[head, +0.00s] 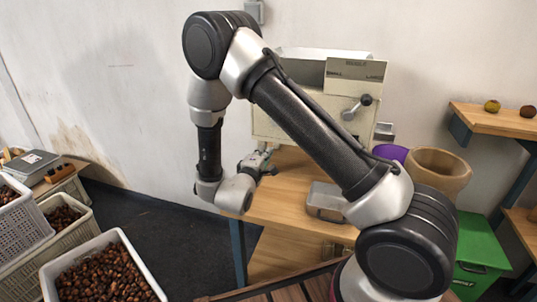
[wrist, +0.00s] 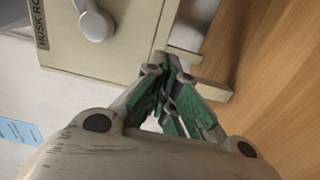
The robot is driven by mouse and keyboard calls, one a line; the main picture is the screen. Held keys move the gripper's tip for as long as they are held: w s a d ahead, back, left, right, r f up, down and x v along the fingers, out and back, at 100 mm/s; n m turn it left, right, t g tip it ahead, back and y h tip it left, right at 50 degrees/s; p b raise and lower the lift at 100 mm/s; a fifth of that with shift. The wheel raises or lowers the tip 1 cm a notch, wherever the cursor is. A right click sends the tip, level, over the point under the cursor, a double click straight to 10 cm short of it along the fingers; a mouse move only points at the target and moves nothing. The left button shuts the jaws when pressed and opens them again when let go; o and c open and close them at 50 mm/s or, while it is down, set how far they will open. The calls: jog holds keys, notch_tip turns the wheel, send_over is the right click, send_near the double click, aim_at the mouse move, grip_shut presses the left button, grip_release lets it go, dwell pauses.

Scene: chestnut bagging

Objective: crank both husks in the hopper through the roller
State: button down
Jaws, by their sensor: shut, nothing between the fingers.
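The cream husk roller machine (head: 270,128) stands on the wooden bench against the wall, partly behind my arm. Its hopper (head: 303,67) is on top; I cannot see any husks inside. A crank with a dark knob (head: 365,100) is on its front right. My gripper (head: 269,160) is low in front of the machine's left part, apart from the crank. In the wrist view my gripper (wrist: 168,65) has its green-padded fingers together and empty, near the machine's lower edge. A round grey metal part (wrist: 96,25) shows on the machine face (wrist: 120,60) there.
A metal tray (head: 326,198) sits on the bench (head: 285,205). Two round things (head: 491,106) sit on a shelf. Chestnut crates (head: 112,238) stand at lower left.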

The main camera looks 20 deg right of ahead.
jog(key=shift+r, duration=0.1)
jog(key=r+v, duration=0.1)
jog(key=v, duration=1.1)
jog(key=shift+w+a, duration=0.2)
jog(key=shift+a, duration=0.1)
dwell(0.4)
